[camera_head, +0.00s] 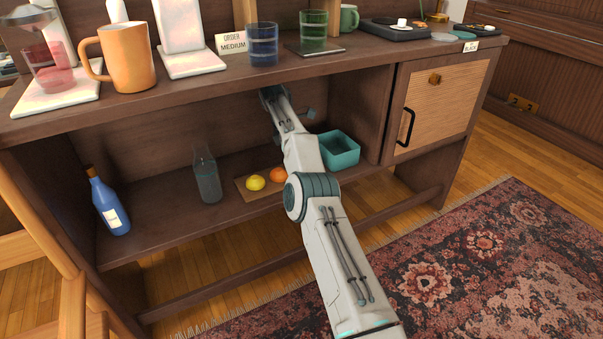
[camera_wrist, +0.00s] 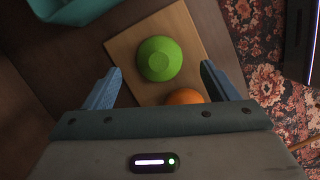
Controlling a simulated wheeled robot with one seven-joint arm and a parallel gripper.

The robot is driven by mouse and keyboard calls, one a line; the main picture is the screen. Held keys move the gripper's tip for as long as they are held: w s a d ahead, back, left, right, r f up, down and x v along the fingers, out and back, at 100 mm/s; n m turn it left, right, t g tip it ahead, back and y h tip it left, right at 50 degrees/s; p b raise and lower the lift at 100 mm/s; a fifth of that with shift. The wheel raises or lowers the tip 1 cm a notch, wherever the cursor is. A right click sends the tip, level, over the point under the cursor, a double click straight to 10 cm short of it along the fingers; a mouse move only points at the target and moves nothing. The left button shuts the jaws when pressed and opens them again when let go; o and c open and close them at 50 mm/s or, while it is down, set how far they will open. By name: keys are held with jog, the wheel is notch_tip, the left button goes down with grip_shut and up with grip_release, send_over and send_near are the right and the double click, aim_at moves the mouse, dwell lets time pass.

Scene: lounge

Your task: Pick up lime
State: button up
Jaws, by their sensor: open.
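In the wrist view, a round green lime (camera_wrist: 160,58) lies on a light wooden board (camera_wrist: 126,48), between and just ahead of my fingertips. My gripper (camera_wrist: 161,67) is open, with one blue-grey finger on each side and nothing held. I see no contact with the lime. An orange (camera_wrist: 185,97) sits close beside the lime, partly hidden by my gripper body. In the head view, my arm reaches into the open shelf. It hides the lime, and my fingers cannot be made out there.
A lemon (camera_head: 255,183) and the orange (camera_head: 278,174) lie on the board. A teal bin (camera_head: 340,151) stands to the right, a glass bottle (camera_head: 207,178) and a blue bottle (camera_head: 108,205) to the left. The counter top (camera_head: 345,50) overhangs the shelf.

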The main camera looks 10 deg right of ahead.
jog(key=shift+b+x, duration=0.85)
jog(key=shift+x, duration=0.75)
jog(key=c, duration=1.1)
jog(key=shift+o, duration=0.2)
jog(key=shift+r, duration=0.2)
